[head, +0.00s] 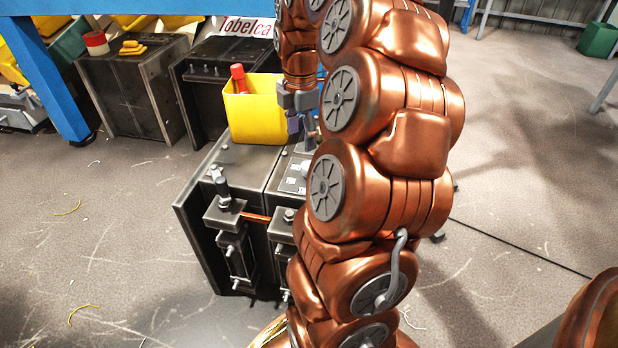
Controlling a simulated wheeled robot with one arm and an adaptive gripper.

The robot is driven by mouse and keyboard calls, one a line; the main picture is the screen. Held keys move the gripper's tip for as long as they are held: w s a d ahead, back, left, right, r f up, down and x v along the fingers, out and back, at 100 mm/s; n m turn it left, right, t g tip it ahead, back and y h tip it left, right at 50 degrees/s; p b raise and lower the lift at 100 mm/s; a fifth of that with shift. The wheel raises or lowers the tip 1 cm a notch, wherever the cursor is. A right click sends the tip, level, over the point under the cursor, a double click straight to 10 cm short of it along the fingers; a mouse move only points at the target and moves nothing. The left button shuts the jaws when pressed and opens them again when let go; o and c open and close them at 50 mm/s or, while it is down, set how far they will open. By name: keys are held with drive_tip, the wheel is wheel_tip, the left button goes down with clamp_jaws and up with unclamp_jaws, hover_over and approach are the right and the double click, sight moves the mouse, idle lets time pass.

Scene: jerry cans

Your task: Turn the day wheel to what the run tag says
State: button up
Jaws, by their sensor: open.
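My gripper (303,122) points down behind my copper-coloured arm, at the near right of the yellow bin. It is open, and its fingertips are partly hidden. It is above a dark metal machine (240,165). A small light plate with dark marks (293,178) lies on the machine's top, partly covered by my arm. I cannot make out a day wheel or a run tag for certain. A small bluish-purple piece (293,125) shows just beneath the gripper; I cannot tell whether they touch.
A yellow bin (252,112) holding a red-capped item (238,78) stands at the machine's far side. Clamps joined by a copper rod (256,217) are on its near side. Dark boxes (135,95) and a blue frame (45,75) stand behind. The left floor is mostly clear.

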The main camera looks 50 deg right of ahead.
sight(309, 165)
drive_tip(key=shift+s+d+f+b, duration=0.15)
drive_tip(key=shift+d+f+b, duration=0.35)
drive_tip(key=shift+d+f, duration=0.6)
drive_tip(key=shift+n, duration=0.3)
wheel_tip(309, 165, down, 8)
drive_tip(key=b, duration=0.3)
drive_tip(key=shift+r, duration=0.25)
drive_tip(key=shift+c, duration=0.3)
drive_tip(key=c, duration=1.1)
